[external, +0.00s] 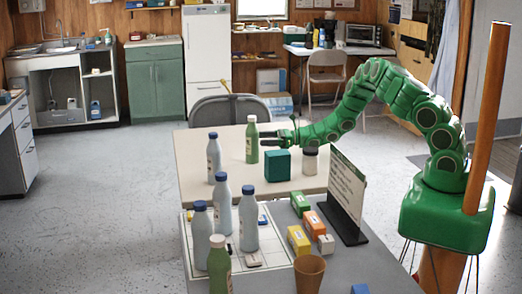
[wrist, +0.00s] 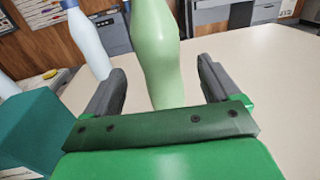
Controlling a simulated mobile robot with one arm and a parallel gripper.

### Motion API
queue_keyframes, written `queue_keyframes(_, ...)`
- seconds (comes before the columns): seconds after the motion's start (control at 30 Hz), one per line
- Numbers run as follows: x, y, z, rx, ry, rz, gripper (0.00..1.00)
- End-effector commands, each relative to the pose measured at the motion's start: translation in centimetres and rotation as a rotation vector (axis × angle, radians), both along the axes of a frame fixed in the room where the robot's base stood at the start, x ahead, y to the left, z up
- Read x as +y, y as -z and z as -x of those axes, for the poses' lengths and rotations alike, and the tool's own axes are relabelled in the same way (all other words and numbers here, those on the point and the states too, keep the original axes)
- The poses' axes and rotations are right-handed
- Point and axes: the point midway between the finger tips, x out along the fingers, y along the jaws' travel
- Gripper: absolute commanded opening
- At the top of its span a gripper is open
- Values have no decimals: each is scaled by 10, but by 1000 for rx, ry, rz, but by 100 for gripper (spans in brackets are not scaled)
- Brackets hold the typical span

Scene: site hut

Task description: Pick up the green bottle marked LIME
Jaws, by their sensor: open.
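A green bottle (external: 252,143) with a pale cap stands upright on the beige table (external: 200,148). It also shows in the wrist view (wrist: 157,45), ahead of my gripper and lined up between the fingers, its top cut off. My gripper (external: 268,138) is open and empty, reaching leftward with its fingertips close beside this bottle. In the wrist view both dark fingers of my gripper (wrist: 162,72) are spread wider than the bottle. A second green bottle (external: 219,268) stands at the front on the grey table. I cannot read LIME on either bottle.
A teal box (external: 278,165) stands close to my gripper, with a dark-lidded jar (external: 310,160) beside it. Several blue-capped pale bottles, one a pale bottle (external: 214,155) on the beige table, stand to the left. A sign (external: 345,195) and small boxes stand nearer.

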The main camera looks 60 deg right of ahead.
Motion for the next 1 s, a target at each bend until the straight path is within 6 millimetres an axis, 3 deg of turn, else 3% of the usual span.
queue_keyframes(0.63, 42, -8, -52, 0, -3, 4, 89)
queue_keyframes(1.0, 46, -8, -58, 0, 0, 0, 88)
